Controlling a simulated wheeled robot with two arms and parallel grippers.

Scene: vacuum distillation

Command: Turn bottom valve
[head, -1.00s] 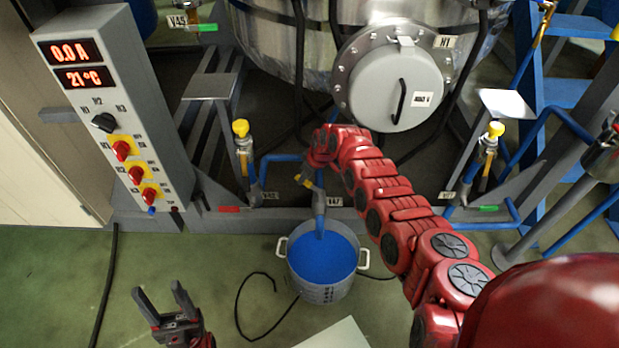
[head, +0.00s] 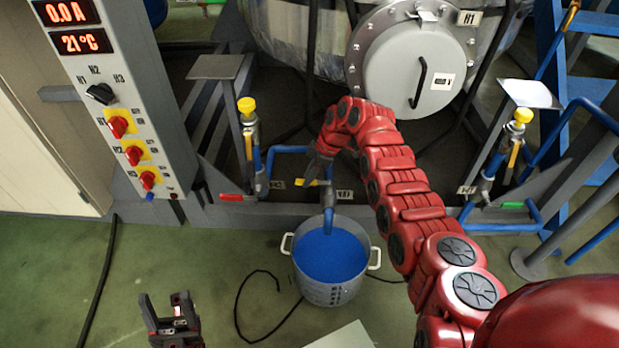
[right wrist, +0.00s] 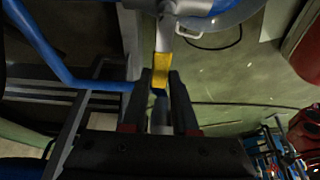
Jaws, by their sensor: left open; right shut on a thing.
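The bottom valve's yellow handle (head: 313,183) sits on the pipe below the big vessel, above the pot. It lies about level in the head view. My right gripper (head: 316,174) reaches it from above; its fingers partly hide the valve. In the right wrist view, the yellow handle (right wrist: 161,70) lies between the fingertips of my right gripper (right wrist: 160,82), which is shut on it. A blue outlet pipe (head: 328,220) runs down from the valve to the pot. My left gripper (head: 168,310) is open and empty, low at the left, far from the valve.
A metal pot (head: 328,292) with blue contents stands on the green floor under the outlet. Side valves with yellow caps (head: 246,105) flank it on the frame. A control panel (head: 110,110) stands at the left. A black cable (head: 240,310) lies beside the pot.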

